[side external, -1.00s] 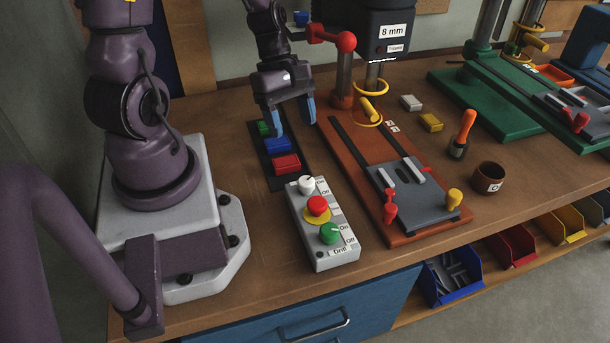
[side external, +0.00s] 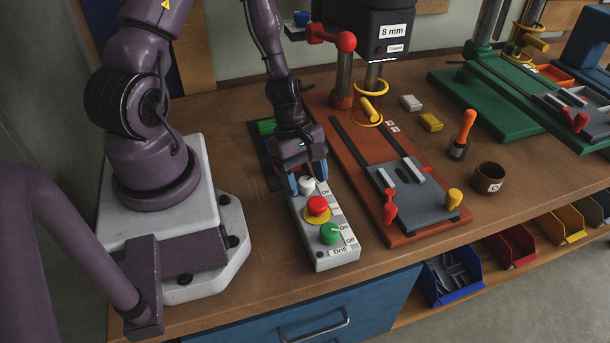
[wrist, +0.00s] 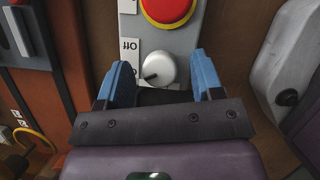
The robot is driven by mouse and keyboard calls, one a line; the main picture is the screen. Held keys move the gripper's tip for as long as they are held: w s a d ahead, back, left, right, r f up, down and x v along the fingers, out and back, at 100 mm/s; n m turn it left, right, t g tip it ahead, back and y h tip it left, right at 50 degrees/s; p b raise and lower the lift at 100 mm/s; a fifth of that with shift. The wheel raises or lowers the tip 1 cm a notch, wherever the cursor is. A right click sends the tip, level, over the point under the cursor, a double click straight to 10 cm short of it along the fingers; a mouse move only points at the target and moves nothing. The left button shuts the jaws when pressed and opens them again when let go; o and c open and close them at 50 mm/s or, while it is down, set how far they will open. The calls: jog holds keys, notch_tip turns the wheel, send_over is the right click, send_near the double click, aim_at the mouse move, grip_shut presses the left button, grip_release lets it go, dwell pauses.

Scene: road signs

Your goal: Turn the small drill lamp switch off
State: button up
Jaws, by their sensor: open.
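The grey drill switch box (side external: 323,257) lies on the bench, with a green knob (side external: 331,232), a red stop button on a yellow ring (side external: 317,206) and a white knob (side external: 306,185) at its far end. In the wrist view the white knob (wrist: 160,69) has a dark mark at its lower left, near an "Off" label (wrist: 131,54). My gripper (side external: 310,188) is over the far end of the box. Its blue fingers (wrist: 163,80) are open, one on each side of the white knob, with gaps visible. Whether they touch it is unclear.
The brown drill base (side external: 405,236) with its vise and red and yellow handles stands to the right. A brown cup (side external: 488,178) and an orange-handled tool (side external: 463,133) are farther right. Coloured blocks behind the box are partly hidden by my arm.

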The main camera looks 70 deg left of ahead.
jog(key=c, duration=0.9)
jog(key=shift+m, duration=0.4)
jog(key=m+g, duration=0.2)
jog(key=m, duration=0.3)
jog(key=shift+w+m, duration=0.15)
jog(key=shift+m, duration=0.15)
jog(key=m+g, duration=0.1)
jog(key=m, duration=0.1)
jog(key=m+g+y, duration=0.1)
jog(key=m, duration=0.2)
jog(key=shift+w, duration=0.1)
jog(key=shift+m+g, duration=0.3)
jog(key=shift+m, duration=0.1)
jog(key=o, duration=0.9)
jog(key=shift+d, duration=0.1)
